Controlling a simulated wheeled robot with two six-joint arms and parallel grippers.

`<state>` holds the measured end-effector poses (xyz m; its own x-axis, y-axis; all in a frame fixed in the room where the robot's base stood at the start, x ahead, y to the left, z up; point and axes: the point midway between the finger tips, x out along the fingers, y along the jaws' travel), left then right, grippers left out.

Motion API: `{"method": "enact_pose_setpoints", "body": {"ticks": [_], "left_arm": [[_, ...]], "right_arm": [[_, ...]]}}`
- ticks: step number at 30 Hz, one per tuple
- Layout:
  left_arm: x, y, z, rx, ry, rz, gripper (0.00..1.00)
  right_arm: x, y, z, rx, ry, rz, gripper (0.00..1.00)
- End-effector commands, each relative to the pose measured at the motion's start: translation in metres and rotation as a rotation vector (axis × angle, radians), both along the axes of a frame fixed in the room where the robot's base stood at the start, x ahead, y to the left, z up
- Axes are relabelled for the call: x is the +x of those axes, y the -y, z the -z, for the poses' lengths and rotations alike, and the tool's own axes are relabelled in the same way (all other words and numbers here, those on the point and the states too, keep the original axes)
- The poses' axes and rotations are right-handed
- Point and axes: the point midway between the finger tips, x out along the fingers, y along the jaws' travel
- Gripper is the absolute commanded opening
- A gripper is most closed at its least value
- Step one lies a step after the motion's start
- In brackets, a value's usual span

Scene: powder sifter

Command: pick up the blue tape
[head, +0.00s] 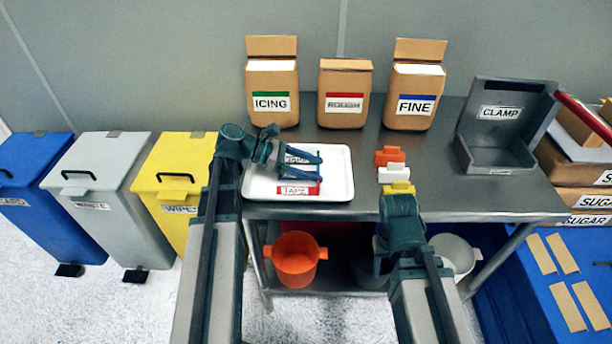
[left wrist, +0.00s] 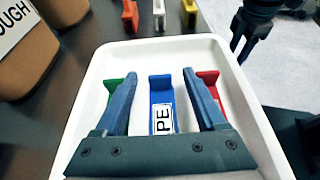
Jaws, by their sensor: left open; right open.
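The blue tape (left wrist: 161,88) lies in the white tray (head: 345,180) between a green tape (left wrist: 111,91) and a red tape (head: 298,190). Its white label is partly visible in the left wrist view. My left gripper (head: 319,167) is open above the tray. In the left wrist view its fingers lie on either side of the blue tape, apart from it. In the head view the gripper covers most of the blue tape. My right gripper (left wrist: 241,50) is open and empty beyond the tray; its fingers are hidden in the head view.
Orange (head: 389,156), white (head: 392,173) and yellow (head: 398,188) clips stand in a row right of the tray. Bags labelled ICING (head: 272,82), ROUGH (head: 345,93) and FINE (head: 414,85) stand behind. A grey CLAMP holder (head: 500,125) is at right.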

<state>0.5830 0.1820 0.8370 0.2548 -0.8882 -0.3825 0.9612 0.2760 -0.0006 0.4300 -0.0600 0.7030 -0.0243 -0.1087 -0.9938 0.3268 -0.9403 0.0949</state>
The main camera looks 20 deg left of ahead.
Motion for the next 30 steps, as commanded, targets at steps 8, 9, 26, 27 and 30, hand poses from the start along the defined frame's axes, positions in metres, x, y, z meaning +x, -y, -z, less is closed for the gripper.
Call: {"method": "enact_pose_setpoints", "body": {"ticks": [8, 9, 26, 27, 30], "left_arm": [[0.0041, 0.0138, 0.0065, 0.0, 0.0, -0.001, 0.72], [0.0041, 0.0138, 0.0065, 0.0, 0.0, -0.001, 0.72], [0.004, 0.0135, 0.0065, 0.0, 0.0, -0.001, 0.0], [0.004, 0.0135, 0.0065, 0.0, 0.0, -0.001, 0.0], [0.004, 0.0135, 0.0065, 0.0, 0.0, -0.001, 0.0]], "right_arm": [[0.0, 0.0, 0.0064, 0.0, 0.0, 0.0, 0.5], [0.0, 0.0, 0.0064, 0.0, 0.0, 0.0, 0.5], [0.0, 0.0, 0.0064, 0.0, 0.0, 0.0, 0.5], [0.0, 0.0, 0.0064, 0.0, 0.0, 0.0, 0.5], [0.0, 0.0, 0.0064, 0.0, 0.0, 0.0, 0.5]]}}
